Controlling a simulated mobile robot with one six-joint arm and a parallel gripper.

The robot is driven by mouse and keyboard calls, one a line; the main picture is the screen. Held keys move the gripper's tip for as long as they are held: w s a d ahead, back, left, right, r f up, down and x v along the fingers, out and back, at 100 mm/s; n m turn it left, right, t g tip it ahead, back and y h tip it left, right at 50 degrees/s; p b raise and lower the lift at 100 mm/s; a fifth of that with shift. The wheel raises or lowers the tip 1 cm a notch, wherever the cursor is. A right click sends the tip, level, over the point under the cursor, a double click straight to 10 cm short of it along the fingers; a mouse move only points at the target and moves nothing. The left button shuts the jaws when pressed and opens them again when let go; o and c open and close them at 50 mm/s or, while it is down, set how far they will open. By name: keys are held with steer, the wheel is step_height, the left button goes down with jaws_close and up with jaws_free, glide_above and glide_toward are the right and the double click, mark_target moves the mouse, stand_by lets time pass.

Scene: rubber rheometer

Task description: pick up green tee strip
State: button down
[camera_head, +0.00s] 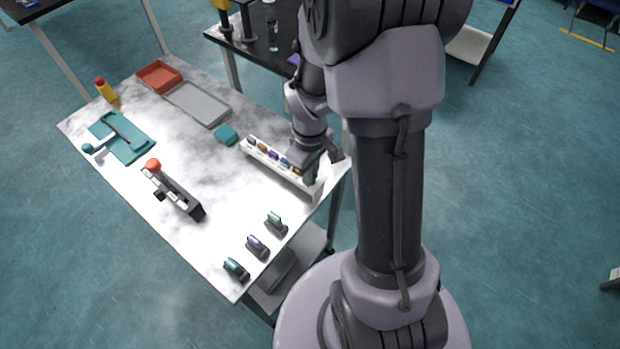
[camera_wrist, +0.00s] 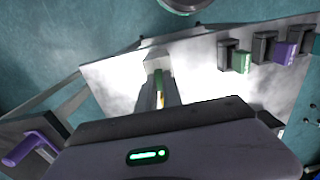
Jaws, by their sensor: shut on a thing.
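My gripper (camera_head: 311,174) is at the right end of a long white rack (camera_head: 255,153) on the marbled table. In the wrist view my gripper (camera_wrist: 159,92) is shut on a narrow green strip (camera_wrist: 158,78), seen between the fingers, with a yellowish piece close behind it. The rack holds several coloured strips in a row. My gripper and wrist hide its right part in the head view. I cannot tell whether the green strip is clear of the rack.
Three small dark holders with teal (camera_head: 236,268), purple (camera_head: 257,245) and green (camera_head: 276,222) parts stand near the table's front right corner. A lever device (camera_head: 175,190), teal mat (camera_head: 133,148), grey tray (camera_head: 198,116) and red tray (camera_head: 160,88) lie further left. Bare tabletop lies between them.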

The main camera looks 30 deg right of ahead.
step_height(320, 180, up, 10)
steer(key=p, duration=0.4)
steer(key=shift+p, duration=0.3)
